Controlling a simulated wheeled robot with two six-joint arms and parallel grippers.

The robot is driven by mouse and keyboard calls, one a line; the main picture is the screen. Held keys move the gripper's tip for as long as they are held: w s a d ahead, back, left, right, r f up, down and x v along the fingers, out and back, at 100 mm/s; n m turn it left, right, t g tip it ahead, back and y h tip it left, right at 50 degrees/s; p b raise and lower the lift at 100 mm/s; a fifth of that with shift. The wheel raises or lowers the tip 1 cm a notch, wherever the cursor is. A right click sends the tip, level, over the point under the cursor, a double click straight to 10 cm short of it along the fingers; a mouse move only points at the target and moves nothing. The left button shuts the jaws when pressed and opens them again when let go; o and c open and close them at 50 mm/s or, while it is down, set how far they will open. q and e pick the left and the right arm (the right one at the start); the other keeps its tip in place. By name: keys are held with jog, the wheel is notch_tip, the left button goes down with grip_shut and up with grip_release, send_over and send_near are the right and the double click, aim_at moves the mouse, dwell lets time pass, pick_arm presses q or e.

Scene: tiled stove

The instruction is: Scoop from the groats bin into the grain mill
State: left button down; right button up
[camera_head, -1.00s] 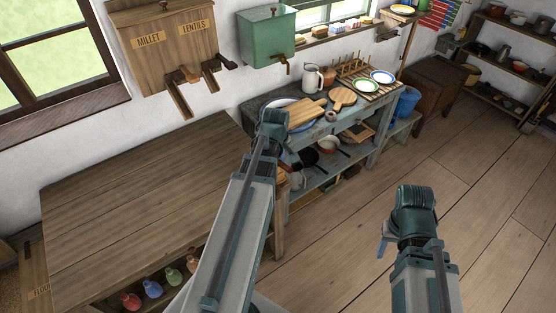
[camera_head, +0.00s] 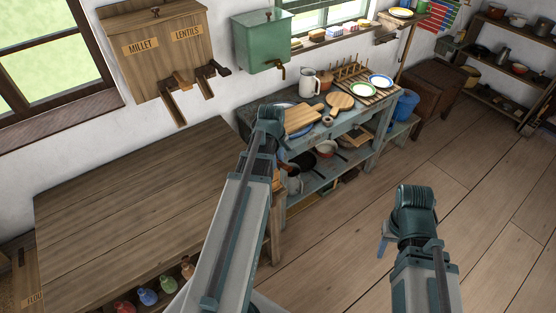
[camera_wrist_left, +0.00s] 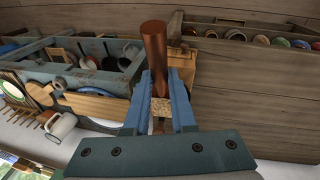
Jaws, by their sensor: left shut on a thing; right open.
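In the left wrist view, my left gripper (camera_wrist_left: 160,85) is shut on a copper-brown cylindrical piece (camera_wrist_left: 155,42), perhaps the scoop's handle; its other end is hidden. A grainy tan patch shows between the fingers; I cannot tell what it is. In the head view, my left wrist is in front of the blue-grey workbench and hides the gripper's fingers. My right gripper (camera_head: 384,246) is open over the plank floor, mostly hidden behind its wrist. I cannot make out the groats bin or the grain mill.
A bare wooden table (camera_head: 130,210) fills the left, with several coloured bottles below. A MILLET and LENTILS dispenser (camera_head: 158,50) and a green tank (camera_head: 262,42) hang on the wall. The workbench (camera_head: 330,135) holds boards, plates and a jug (camera_head: 308,82). The right floor is clear.

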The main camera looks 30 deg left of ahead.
pick_arm(q)
jog(key=shift+w+a+r+g+h+p, duration=0.2)
jog(key=shift+a+r+g+h+p, duration=0.15)
jog(key=shift+r+h+p, duration=0.3)
jog(key=shift+a+r+h+p, duration=0.3)
jog(key=shift+r+h, duration=0.2)
jog(key=shift+h, duration=0.15)
jog(key=shift+r+g, duration=0.1)
jog(key=shift+g, duration=0.15)
dwell(0.6)
jog(key=shift+w+a+r+h, duration=0.3)
jog(key=shift+a+r+h, duration=0.1)
jog(key=shift+a+h, duration=0.2)
jog(key=shift+a+r+g+h, duration=0.2)
jog(key=shift+r+g+h, duration=0.1)
jog(key=shift+h, duration=0.2)
jog(key=shift+w+a+n, duration=0.1)
jog(key=shift+n, duration=0.2)
dwell(0.9)
jog(key=shift+a+r+h, duration=0.15)
jog(key=shift+a+h, duration=0.05)
jog(key=shift+h, duration=0.2)
